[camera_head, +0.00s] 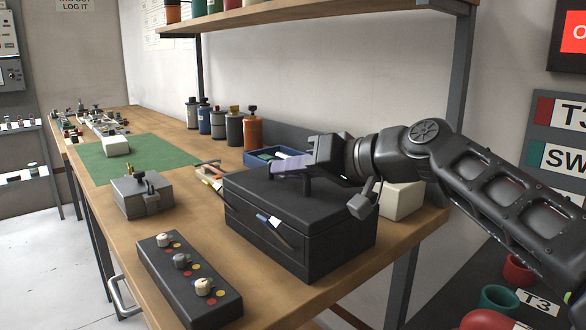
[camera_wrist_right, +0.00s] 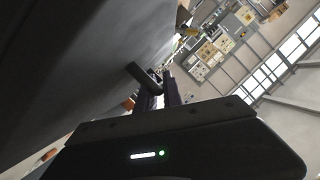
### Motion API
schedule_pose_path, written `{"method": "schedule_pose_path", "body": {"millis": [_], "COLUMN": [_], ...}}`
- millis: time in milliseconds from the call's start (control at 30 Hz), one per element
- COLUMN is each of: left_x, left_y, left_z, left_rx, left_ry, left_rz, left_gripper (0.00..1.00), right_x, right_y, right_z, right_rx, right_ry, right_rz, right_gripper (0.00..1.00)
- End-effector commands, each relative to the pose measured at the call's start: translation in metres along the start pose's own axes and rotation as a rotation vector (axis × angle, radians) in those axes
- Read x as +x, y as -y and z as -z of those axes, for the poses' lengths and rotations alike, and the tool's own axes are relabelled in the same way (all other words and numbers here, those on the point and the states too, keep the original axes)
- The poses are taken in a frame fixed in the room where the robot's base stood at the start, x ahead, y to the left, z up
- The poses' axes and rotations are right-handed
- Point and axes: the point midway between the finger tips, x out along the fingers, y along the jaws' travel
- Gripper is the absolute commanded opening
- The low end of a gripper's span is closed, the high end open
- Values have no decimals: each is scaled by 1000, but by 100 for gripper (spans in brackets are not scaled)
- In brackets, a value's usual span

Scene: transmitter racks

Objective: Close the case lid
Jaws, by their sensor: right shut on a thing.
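The black case (camera_head: 335,258) stands at the front right of the wooden bench. Its lid (camera_head: 250,190) lies down over the body, with a seam line around the sides; I cannot tell whether it is fully seated. A dark handle (camera_head: 309,186) rises from the lid's top. My right gripper (camera_head: 290,165) is above the lid and shut on this handle. In the right wrist view the gripper's fingers (camera_wrist_right: 162,92) meet the dark handle (camera_wrist_right: 143,77) beside the large dark lid surface (camera_wrist_right: 75,65). A small tag hangs on the case's front. My left gripper is not in view.
A black box with knobs (camera_head: 190,283) and a grey metal box (camera_head: 142,196) stand left of the case. A blue tray (camera_head: 262,157) and a white block (camera_head: 401,201) are behind it. Several canisters line the wall. A green mat (camera_head: 100,168) lies farther left.

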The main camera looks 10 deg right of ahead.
Motion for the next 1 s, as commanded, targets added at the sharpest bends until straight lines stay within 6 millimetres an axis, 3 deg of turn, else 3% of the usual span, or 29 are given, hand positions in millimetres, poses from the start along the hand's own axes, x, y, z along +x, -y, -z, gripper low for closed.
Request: {"method": "schedule_pose_path", "body": {"millis": [433,467,567,833,1000], "left_x": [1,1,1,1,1], "left_y": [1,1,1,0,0], "left_z": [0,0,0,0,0], "left_rx": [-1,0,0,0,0], "left_ry": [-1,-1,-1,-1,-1], "left_rz": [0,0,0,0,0], "left_gripper": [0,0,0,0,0], "right_x": [2,2,2,0,-14], "right_y": [-1,-1,-1,0,-1], "right_z": [-4,-4,-4,-2,-2], "right_rx": [-12,-12,-12,-12,-13], "right_ry": [7,8,7,3,1], "right_rz": [-5,-5,-5,-5,-7], "right_gripper": [0,12,20,20,20]}}
